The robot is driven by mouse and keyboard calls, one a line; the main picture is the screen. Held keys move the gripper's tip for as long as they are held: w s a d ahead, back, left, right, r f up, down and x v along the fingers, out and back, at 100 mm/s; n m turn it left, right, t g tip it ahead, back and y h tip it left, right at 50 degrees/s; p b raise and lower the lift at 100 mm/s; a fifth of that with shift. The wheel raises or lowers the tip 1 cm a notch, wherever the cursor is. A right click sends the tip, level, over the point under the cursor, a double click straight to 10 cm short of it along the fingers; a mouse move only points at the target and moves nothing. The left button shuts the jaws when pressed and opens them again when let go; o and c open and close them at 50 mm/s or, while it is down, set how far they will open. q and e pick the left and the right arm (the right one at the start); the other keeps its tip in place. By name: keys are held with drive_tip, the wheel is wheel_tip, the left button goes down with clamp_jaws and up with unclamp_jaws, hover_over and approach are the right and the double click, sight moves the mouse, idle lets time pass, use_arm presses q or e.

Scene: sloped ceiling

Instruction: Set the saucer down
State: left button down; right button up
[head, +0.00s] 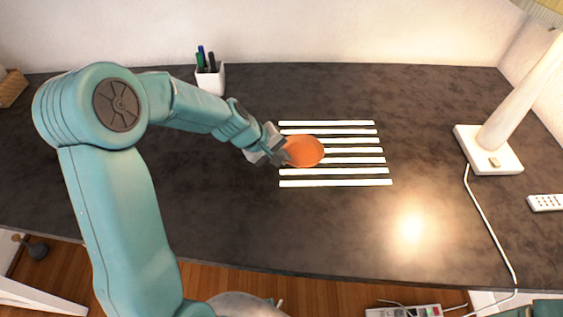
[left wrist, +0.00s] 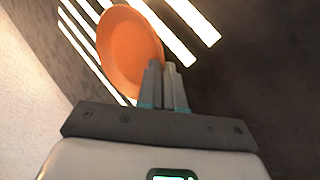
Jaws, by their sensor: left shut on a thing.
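The orange saucer (head: 306,151) is over a set of pale stripes (head: 335,184) on the dark table. My left gripper (head: 284,152) is shut on the saucer's left rim. In the left wrist view the saucer (left wrist: 125,50) stands out beyond the fingers of my left gripper (left wrist: 165,85), with the bright stripes (left wrist: 182,32) behind it. I cannot tell whether the saucer touches the table. My right gripper is not in view.
A white cup with pens (head: 210,76) stands at the back left. A white lamp (head: 488,148) stands at the right, its cord running to the front edge. A white remote (head: 546,203) lies far right. The table (head: 330,235) is clear in front of the stripes.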

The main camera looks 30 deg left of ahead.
use_arm(q)
wheel_tip(320, 180, down, 2)
drive_tip(key=shift+w+f, duration=0.1)
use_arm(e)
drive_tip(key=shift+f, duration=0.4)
use_arm(q)
drive_tip(key=c, duration=1.6)
unclamp_jaws()
drive_tip(key=shift+o, duration=0.2)
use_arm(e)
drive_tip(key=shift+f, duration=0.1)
